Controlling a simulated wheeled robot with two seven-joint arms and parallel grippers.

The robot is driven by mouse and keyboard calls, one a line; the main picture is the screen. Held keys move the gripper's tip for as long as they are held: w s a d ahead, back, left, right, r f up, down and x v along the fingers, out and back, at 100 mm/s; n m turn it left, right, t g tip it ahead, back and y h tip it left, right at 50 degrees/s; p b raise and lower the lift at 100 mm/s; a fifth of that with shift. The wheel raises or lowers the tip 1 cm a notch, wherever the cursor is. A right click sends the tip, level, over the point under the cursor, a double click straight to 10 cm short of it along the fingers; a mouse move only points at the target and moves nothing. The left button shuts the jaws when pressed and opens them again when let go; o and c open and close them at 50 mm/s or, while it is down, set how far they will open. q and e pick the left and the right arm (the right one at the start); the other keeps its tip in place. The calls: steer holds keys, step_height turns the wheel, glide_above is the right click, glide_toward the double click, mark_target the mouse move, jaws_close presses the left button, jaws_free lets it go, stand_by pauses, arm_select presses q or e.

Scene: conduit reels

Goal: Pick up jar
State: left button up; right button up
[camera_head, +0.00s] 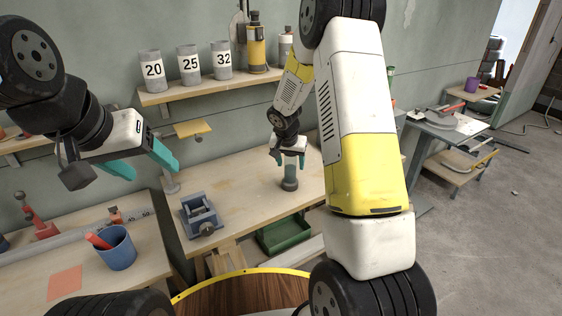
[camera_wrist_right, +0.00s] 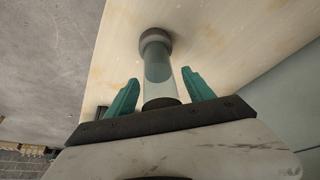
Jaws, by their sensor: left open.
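The jar (camera_head: 290,178) is a short cylinder with a clear greyish body and a dark grey end resting on the wooden workbench. It stands upright below my right gripper (camera_head: 291,157). In the right wrist view, the jar (camera_wrist_right: 158,70) lies between the two teal fingers of my right gripper (camera_wrist_right: 160,78), with gaps on both sides. The fingers are open and do not appear to touch it. Its near end is partly hidden behind the gripper body. My left gripper (camera_head: 154,173) is open and empty at the left, above the benches.
A blue vise (camera_head: 201,215) sits on the workbench (camera_head: 245,185) left of the jar. A shelf (camera_head: 205,88) with numbered cans is above. A blue cup (camera_head: 117,248) stands on the left bench. A green bin (camera_head: 284,236) is below. Bench around the jar is clear.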

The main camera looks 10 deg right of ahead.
jaws_close()
steer(key=shift+r, duration=0.1)
